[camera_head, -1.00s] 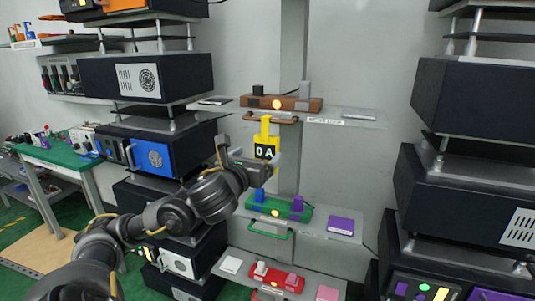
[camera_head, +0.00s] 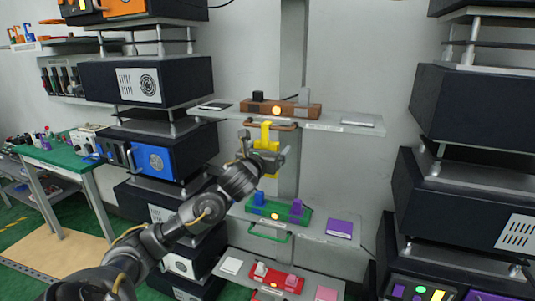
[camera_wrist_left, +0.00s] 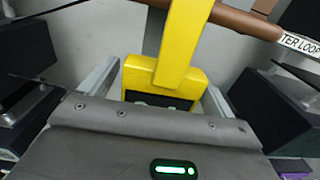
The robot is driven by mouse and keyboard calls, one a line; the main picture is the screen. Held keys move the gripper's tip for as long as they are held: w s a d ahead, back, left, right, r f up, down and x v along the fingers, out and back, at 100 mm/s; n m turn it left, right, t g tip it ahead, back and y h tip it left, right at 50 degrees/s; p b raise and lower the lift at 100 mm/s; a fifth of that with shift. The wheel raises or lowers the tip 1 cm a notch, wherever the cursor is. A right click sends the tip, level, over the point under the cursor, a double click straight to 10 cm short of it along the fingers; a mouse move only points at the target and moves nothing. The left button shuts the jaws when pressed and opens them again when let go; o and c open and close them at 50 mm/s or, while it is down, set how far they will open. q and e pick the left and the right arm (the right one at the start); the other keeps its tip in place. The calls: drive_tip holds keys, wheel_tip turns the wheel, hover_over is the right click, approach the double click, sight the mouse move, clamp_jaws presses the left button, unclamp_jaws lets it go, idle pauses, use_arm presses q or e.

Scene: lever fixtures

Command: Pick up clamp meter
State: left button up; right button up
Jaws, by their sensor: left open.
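The yellow clamp meter (camera_head: 266,142) hangs by its hook from the brown handle bar of the top shelf fixture. My left gripper (camera_head: 264,158) is open right at the meter and covers its lower part in the head view. In the left wrist view the meter (camera_wrist_left: 165,78) stands between the two open fingers of my left gripper (camera_wrist_left: 158,90), with gaps at the sides. Its dark display is partly hidden behind the gripper body. My right gripper is in neither current view.
A brown fixture (camera_head: 281,109) sits on the top shelf. Below are a green fixture (camera_head: 278,213) and a red fixture (camera_head: 277,277) on lower shelves. Dark equipment stacks stand left (camera_head: 147,80) and right (camera_head: 470,105).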

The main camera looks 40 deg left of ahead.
use_arm(q)
drive_tip(key=shift+w+a, duration=0.1)
drive_tip(key=shift+w, duration=0.15)
drive_tip(key=c, duration=1.2)
drive_tip(key=shift+r, duration=0.1)
